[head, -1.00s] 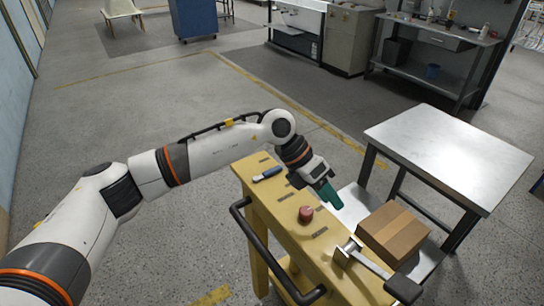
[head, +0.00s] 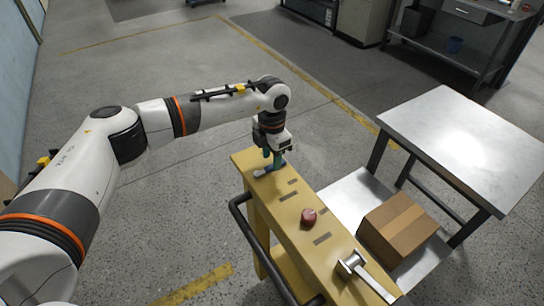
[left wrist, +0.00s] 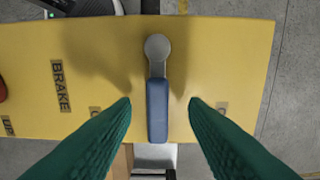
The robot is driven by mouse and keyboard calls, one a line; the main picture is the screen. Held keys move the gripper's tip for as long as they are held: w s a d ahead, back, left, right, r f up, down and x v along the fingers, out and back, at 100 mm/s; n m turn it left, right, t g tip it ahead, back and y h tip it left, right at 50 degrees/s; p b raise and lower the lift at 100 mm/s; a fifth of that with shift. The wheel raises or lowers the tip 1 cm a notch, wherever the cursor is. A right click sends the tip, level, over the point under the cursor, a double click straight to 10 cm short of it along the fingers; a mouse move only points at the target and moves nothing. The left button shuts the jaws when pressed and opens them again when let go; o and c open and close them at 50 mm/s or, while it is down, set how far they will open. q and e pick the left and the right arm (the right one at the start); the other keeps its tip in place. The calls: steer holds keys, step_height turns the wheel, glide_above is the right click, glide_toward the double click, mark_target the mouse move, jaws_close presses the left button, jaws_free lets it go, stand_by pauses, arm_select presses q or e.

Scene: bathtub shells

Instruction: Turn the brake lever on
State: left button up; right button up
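The brake lever (head: 263,172), a blue handle on a grey round pivot, lies at the far end of the yellow console (head: 283,208). In the left wrist view the blue handle (left wrist: 157,110) points down the picture from its grey pivot. The label BRAKE (left wrist: 60,85) is printed on the yellow top to its left. My left gripper (head: 272,158) points down over the lever. Its green fingers (left wrist: 159,104) are open, one on each side of the handle, with a visible gap on both sides. My right gripper is not in view.
A red knob (head: 309,217) and a metal lever (head: 352,263) stand nearer on the console. A black rail (head: 246,240) runs along its left side. A cardboard box (head: 398,228) and a metal table (head: 465,138) are to the right. Floor to the left is clear.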

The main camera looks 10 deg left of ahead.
arm_select(q)
steer(key=shift+s+f, duration=0.1)
steer(key=shift+f, duration=0.8)
jaws_close()
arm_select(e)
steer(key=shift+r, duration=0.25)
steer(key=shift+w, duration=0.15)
